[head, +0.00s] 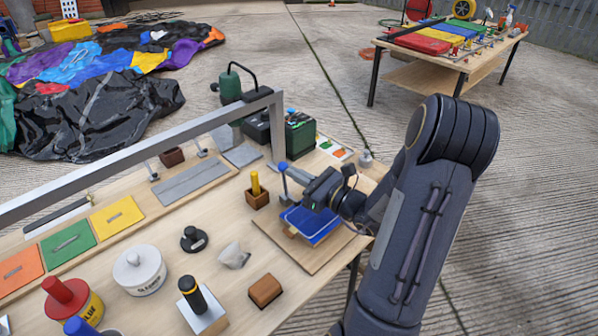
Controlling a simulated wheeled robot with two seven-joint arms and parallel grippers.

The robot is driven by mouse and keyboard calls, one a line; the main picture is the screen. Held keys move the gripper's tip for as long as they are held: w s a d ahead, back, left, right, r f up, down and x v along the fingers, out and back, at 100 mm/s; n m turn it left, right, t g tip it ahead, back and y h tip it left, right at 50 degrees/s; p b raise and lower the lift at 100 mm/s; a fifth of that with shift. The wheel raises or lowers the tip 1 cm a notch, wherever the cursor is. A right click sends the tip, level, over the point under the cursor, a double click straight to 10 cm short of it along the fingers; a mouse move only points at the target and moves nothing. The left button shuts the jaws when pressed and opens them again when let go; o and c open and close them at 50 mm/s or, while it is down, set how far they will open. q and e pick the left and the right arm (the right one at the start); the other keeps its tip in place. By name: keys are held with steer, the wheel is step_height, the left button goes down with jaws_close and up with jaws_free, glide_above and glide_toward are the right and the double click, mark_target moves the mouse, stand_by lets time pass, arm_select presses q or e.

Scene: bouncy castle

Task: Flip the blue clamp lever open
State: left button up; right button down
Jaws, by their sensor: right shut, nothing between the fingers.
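A lever with a blue tip (283,166) stands upright at the left edge of a blue plate (314,226), on a wooden board at the right end of the workbench. I take it for the blue clamp lever; the clamp's lower part is mostly hidden behind my gripper. My right gripper (296,176) comes in from the right above the blue plate. Its fingers are shut and empty, with their tips close beside the lever's stem. I cannot tell whether they touch it. My left gripper is not in view.
A yellow-handled tool in a wooden block (257,192) stands left of the lever. A grey metal frame (150,150) runs along the bench's back. A white tin (139,270), a wooden block (265,290) and a black-handled tool (194,293) stand in front. A second table (490,68) is behind.

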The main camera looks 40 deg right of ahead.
mark_target(285, 163)
steer(key=w+g+p, duration=0.1)
steer(key=p, duration=0.1)
steer(key=w+r+g+p, duration=0.1)
steer(key=g+p, duration=0.1)
steer(key=p, duration=0.1)
steer(key=w+g+p, duration=0.1)
steer(key=w+p, duration=0.1)
steer(key=p, duration=0.1)
steer(key=shift+a+r+m+g+h, duration=0.1)
steer(key=shift+r+m+g+h, duration=0.2)
steer(key=shift+r, duration=0.05)
steer(key=shift+w+f+p, duration=0.15)
steer(key=shift+w+p, duration=0.1)
steer(key=shift+p, duration=0.35)
steer(key=shift+w+f+g, duration=0.55)
steer(key=shift+w+g, duration=0.35)
steer(key=shift+w, duration=0.1)
steer(key=shift+r, duration=0.15)
